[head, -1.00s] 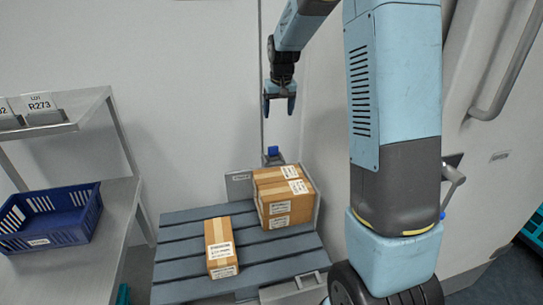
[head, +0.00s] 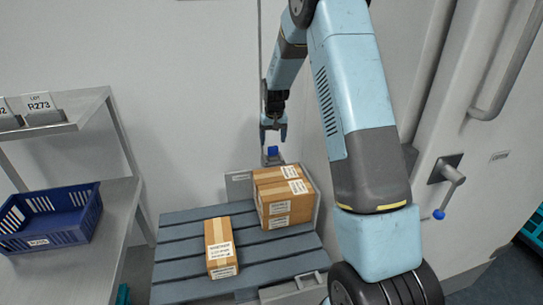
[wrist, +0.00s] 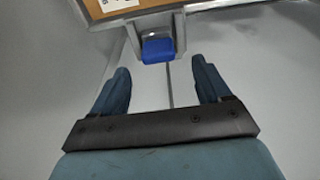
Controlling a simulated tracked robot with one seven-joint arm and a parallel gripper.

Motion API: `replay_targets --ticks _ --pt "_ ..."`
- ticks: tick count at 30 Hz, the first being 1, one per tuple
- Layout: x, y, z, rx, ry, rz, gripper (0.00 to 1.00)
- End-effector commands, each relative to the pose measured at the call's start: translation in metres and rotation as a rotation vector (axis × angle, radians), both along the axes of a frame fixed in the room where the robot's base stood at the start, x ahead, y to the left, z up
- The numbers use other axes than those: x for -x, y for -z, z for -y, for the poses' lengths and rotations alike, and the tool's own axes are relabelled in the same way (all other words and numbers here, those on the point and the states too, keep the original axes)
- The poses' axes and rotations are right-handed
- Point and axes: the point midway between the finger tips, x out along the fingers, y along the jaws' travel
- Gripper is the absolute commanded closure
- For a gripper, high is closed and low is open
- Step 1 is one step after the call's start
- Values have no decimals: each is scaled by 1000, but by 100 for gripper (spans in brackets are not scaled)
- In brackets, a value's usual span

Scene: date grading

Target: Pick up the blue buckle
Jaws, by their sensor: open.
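The blue buckle (head: 272,151) is a small blue block on a grey fitting against the wall, just behind the stacked cartons. In the wrist view the buckle (wrist: 158,50) sits at the end of a grey bracket, ahead of the fingers and roughly midway between them. My gripper (head: 273,137) is open and empty, just above the buckle in the head view. In the wrist view my gripper (wrist: 162,82) has its two blue fingers spread wide, with the buckle beyond their tips. I see no contact.
Stacked cartons (head: 284,200) and a single carton (head: 220,247) rest on a grey slatted pallet (head: 178,238). A navy crate (head: 75,236) sits on a metal shelf at left. A door handle with a blue knob (head: 439,214) is at right.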

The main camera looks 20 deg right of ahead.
Motion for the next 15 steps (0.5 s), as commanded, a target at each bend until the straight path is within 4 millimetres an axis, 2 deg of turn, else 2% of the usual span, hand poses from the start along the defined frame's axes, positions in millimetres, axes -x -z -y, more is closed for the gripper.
replay_targets --ticks 8,15 --pt "-1 14 0 0 0 -1 23" --pt "1 42 1 0 0 -3 23"
